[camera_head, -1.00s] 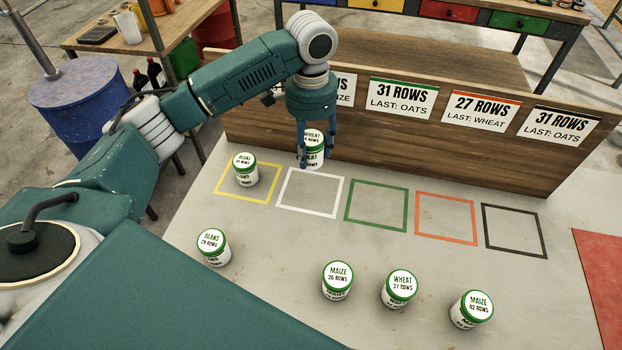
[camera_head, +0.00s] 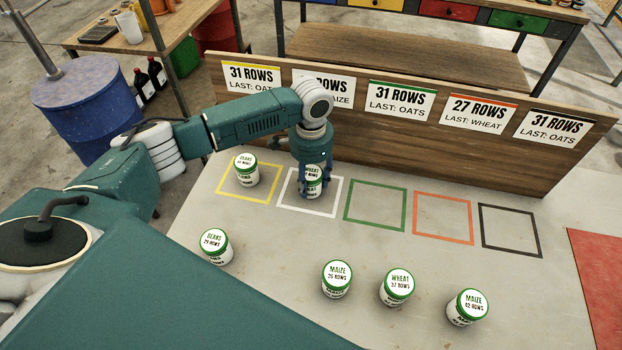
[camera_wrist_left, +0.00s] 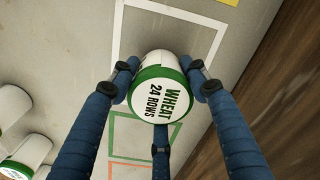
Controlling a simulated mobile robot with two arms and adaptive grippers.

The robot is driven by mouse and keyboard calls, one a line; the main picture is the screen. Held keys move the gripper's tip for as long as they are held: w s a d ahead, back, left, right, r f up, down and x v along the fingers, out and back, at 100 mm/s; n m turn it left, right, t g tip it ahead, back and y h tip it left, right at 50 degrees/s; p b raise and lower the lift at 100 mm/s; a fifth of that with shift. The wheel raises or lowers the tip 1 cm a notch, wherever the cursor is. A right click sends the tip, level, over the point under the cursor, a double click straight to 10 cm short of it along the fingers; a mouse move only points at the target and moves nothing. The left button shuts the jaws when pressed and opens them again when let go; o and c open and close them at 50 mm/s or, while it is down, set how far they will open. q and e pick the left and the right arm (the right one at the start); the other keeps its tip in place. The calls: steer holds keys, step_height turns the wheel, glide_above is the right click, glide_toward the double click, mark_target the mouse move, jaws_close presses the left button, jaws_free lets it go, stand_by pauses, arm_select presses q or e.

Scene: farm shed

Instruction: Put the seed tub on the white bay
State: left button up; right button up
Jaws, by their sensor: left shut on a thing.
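A white seed tub with a green-rimmed lid (camera_head: 315,172) is between the fingers of my left gripper (camera_head: 314,187), over the white bay (camera_head: 319,214). In the left wrist view its lid reads "WHEAT 24 ROWS" (camera_wrist_left: 166,101), and the fingers (camera_wrist_left: 160,85) close around it. The white bay's outline (camera_wrist_left: 172,12) shows at the top there. The tub stands upright, low within the outline; I cannot tell whether it touches the table. My right gripper is not in view.
A beans tub (camera_head: 246,178) stands in the yellow bay beside the white one. Green, orange and black bays to the right are empty. Another beans tub (camera_head: 215,249), two maize tubs and a wheat tub (camera_head: 397,288) stand in front. A wooden board (camera_head: 380,152) with signs rises behind.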

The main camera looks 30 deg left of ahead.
arm_select(q)
steer(key=o, duration=1.3)
steer(key=shift+f, duration=0.1)
steer(key=shift+c, duration=0.2)
step_height(320, 180, up, 12)
steer(key=shift+r+b, duration=0.2)
steer(key=shift+b, duration=0.7)
steer(key=shift+f, duration=0.1)
